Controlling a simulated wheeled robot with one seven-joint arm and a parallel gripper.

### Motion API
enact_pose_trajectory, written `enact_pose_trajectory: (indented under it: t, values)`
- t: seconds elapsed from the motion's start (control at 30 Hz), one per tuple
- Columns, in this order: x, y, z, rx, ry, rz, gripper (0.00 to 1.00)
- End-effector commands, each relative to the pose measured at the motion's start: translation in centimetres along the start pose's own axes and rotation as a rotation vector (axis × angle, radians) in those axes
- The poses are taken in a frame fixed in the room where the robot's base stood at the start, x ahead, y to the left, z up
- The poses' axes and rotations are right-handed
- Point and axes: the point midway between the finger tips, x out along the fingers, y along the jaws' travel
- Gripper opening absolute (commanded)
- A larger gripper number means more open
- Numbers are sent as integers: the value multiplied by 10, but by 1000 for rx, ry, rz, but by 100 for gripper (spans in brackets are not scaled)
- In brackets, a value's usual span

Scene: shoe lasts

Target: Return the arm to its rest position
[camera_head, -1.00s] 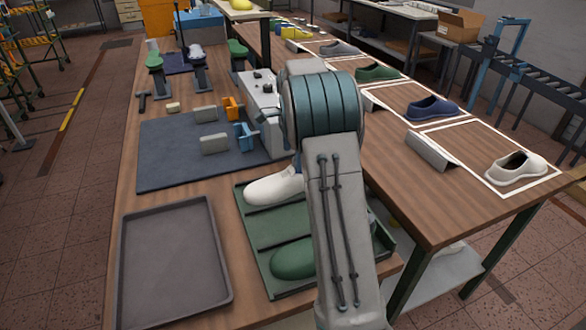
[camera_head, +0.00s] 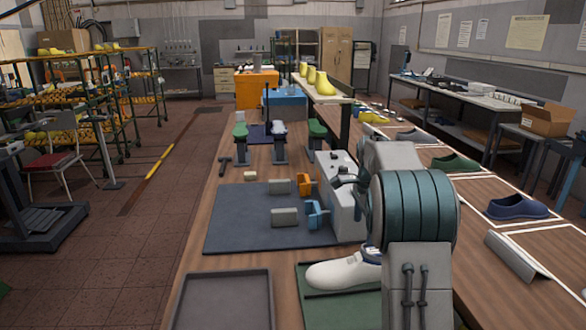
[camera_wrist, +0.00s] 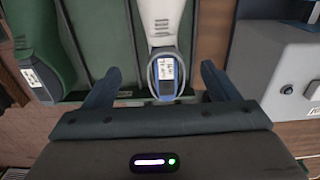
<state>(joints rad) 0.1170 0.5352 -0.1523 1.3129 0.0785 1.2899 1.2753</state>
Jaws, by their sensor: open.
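My arm (camera_head: 415,215) stands at the right of the head view, over the bench, and hides my gripper there. In the wrist view my gripper (camera_wrist: 158,82) is open, with its two dark fingers spread wide. Between and beyond the fingertips lies a white shoe last (camera_wrist: 160,25) with a blue-rimmed, labelled end. It appears to rest in the green tray (camera_wrist: 95,30), and I see nothing clamped. In the head view the white last (camera_head: 340,273) lies in the tray, partly behind my arm.
An empty grey tray (camera_head: 222,300) is at the front left. A blue-grey mat (camera_head: 240,225) holds small blocks and clamps. A grey machine (camera_head: 345,205) stands close to my arm. Shoes, including a blue one (camera_head: 515,207), lie on the bench to the right.

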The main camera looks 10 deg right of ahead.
Motion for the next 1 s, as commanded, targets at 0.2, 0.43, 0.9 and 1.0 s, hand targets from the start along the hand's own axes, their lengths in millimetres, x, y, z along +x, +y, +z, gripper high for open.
enact_pose_trajectory:
  t: [0.2, 0.43, 0.9, 1.0]
  values:
    - [-30, 49, 29, -247, -4, -48, 81]
    - [-50, 121, 65, -593, 14, -107, 81]
    - [-27, 279, 122, -1300, 134, -190, 81]
    - [-16, 302, 127, -1411, 163, -196, 81]
